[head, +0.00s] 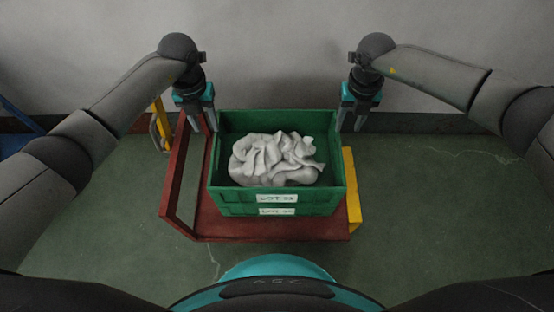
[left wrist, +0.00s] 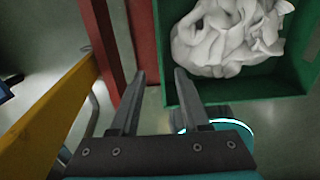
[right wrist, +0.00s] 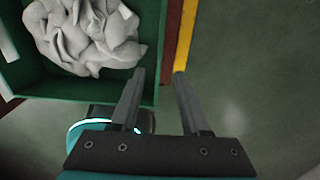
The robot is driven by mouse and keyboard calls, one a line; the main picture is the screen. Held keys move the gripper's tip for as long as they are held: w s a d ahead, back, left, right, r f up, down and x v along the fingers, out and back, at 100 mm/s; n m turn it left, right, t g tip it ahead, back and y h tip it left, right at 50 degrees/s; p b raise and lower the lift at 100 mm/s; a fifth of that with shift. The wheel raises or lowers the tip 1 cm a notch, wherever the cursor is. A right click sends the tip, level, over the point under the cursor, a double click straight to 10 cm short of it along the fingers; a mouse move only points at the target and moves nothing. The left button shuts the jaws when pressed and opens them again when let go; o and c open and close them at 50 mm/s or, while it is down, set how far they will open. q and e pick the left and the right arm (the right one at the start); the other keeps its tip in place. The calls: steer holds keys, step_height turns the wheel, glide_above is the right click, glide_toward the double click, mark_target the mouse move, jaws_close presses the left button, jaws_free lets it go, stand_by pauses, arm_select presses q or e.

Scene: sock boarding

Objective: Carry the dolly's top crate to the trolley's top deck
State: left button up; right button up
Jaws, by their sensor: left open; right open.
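A green crate (head: 276,198) holding crumpled white-grey cloth (head: 275,160) sits on top of another green crate (head: 277,211). Both stand on a red dolly (head: 270,230), and each front shows a white label. My left gripper (head: 207,128) is open and empty at the crate's left side toward the back; in the left wrist view its fingertips (left wrist: 160,74) appear either side of the crate's left wall line. My right gripper (head: 350,126) is open and empty at the right side, its fingertips (right wrist: 160,73) likewise either side of the right wall line. Contact cannot be told.
A red upright frame (head: 176,165) rises at the dolly's left. A yellow block (head: 351,190) is beside the crates on the right. A yellow post (head: 160,122) and a blue frame (head: 18,140) stand at the left; I cannot tell whether either is the trolley. The floor right is clear.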

mark_target(214, 146)
arm_select(q)
step_height(214, 146, down, 11)
steer(key=shift+f, duration=0.2)
arm_select(e)
step_height(214, 146, down, 12)
steer(key=shift+a+r, duration=0.1)
steer(key=shift+r, duration=0.15)
arm_select(q)
steer(key=shift+w+f, duration=0.2)
steer(key=shift+f, duration=0.55)
arm_select(e)
steer(key=shift+w+f, duration=0.15)
steer(key=shift+f, duration=0.6)
arm_select(q)
steer(key=shift+s+f, duration=0.15)
steer(key=shift+f, duration=0.4)
arm_select(e)
steer(key=shift+f, duration=0.5)
arm_select(q)
jaws_close()
arm_select(e)
jaws_close()
